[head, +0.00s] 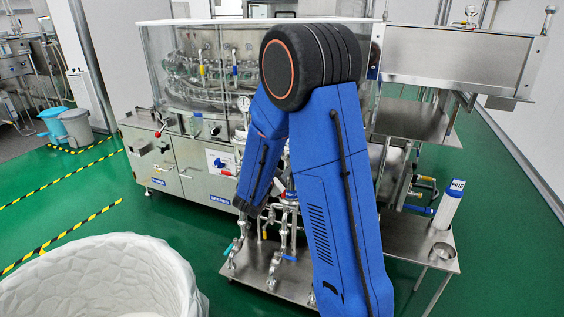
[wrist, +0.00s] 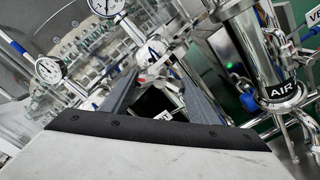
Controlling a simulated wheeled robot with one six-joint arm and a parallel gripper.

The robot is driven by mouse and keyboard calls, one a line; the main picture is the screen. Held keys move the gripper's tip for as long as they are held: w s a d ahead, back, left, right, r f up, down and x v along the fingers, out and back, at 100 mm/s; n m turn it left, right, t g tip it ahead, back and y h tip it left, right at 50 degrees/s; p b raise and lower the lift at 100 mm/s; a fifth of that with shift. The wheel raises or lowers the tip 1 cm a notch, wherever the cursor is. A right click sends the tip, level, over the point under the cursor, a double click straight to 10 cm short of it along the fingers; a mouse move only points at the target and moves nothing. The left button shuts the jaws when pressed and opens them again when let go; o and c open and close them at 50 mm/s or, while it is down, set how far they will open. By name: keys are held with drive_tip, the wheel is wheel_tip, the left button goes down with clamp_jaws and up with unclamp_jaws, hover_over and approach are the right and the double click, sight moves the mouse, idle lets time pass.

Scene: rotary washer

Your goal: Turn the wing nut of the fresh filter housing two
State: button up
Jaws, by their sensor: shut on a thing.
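In the wrist view my gripper (wrist: 157,82) has its two grey fingers reaching forward to a small part at their tips, which I take to be the wing nut. Its shape is hard to make out, and a bit of red shows beside it. A shiny rounded metal housing (wrist: 152,52) stands just behind the fingertips. Another steel cylinder (wrist: 255,50), with a black AIR label at its lower end, stands to the right, apart from the fingers. I cannot tell which housing is number two. In the head view my blue arm hides the gripper and the wing nut.
Two dial gauges (wrist: 48,70) (wrist: 106,5) stand left of and above the fingers. The rotary washer (head: 185,160) stands behind my arm. Pipes and valves crowd the steel stand (head: 250,270). A white labelled cylinder (head: 449,204) stands on a side table (head: 425,243). A white-lined bin (head: 95,275) is front left.

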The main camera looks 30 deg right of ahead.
drive_tip(key=m, duration=1.4)
drive_tip(key=shift+f+m, duration=0.1)
drive_tip(key=shift+m, duration=0.2)
drive_tip(key=m, duration=0.6)
drive_tip(key=shift+s, duration=0.1)
drive_tip(key=m, duration=0.5)
drive_tip(key=shift+m, duration=0.3)
drive_tip(key=o, duration=1)
drive_tip(key=shift+o, duration=0.2)
drive_tip(key=shift+a, duration=0.15)
